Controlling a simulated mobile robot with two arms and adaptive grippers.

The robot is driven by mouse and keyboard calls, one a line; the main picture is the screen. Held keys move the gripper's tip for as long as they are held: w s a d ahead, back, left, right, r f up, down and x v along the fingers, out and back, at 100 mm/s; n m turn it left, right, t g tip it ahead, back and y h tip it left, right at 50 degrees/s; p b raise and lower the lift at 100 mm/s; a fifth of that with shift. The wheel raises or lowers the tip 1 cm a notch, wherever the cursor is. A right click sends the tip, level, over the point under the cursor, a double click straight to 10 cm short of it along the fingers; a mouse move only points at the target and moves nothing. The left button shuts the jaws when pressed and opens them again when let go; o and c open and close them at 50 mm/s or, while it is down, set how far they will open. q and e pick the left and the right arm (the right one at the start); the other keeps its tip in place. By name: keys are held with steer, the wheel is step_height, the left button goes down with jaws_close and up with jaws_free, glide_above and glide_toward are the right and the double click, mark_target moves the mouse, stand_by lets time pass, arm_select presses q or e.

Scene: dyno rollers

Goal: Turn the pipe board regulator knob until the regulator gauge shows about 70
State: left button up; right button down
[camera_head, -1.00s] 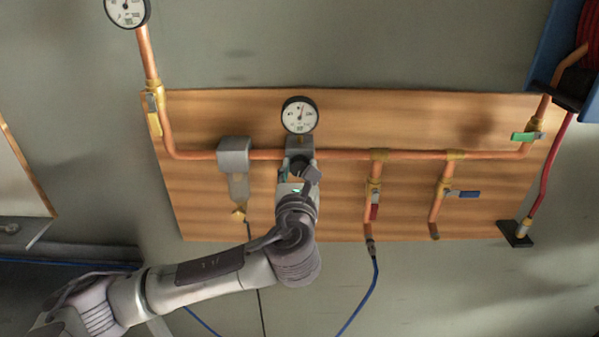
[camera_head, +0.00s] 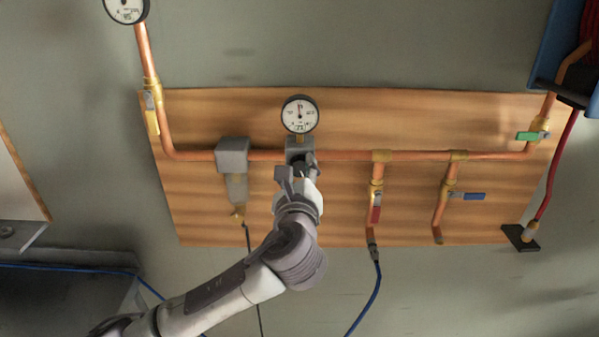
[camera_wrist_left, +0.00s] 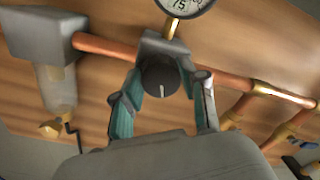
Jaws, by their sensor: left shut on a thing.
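The regulator (camera_head: 299,146) is a grey block on the copper pipe of the wooden pipe board (camera_head: 330,205). Its dark round knob (camera_wrist_left: 160,80) faces the left wrist camera, and a pale mark on it points roughly down in that view. The regulator gauge (camera_head: 300,114) is a white dial above; its needle points nearly straight up, and its numbers are too small to read surely. My left gripper (camera_head: 298,172) is at the regulator, its two fingers (camera_wrist_left: 160,88) on either side of the knob and shut on it. My right gripper is out of view.
A grey filter block (camera_head: 233,155) with a clear bowl hangs left of the regulator. Valves with a red handle (camera_head: 375,208), blue handle (camera_head: 468,196) and green handle (camera_head: 529,136) lie to the right. Another gauge (camera_head: 127,8) is at top left. A blue hose (camera_head: 368,300) hangs below.

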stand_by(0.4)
arm_select(q)
steer(key=o, duration=1.2)
steer(key=shift+c, duration=0.2)
steer(key=shift+s, duration=0.25)
steer(key=s, duration=1.1)
steer(key=shift+s+a+f, duration=0.15)
steer(key=shift+s+a, duration=0.05)
steer(key=shift+s, duration=0.1)
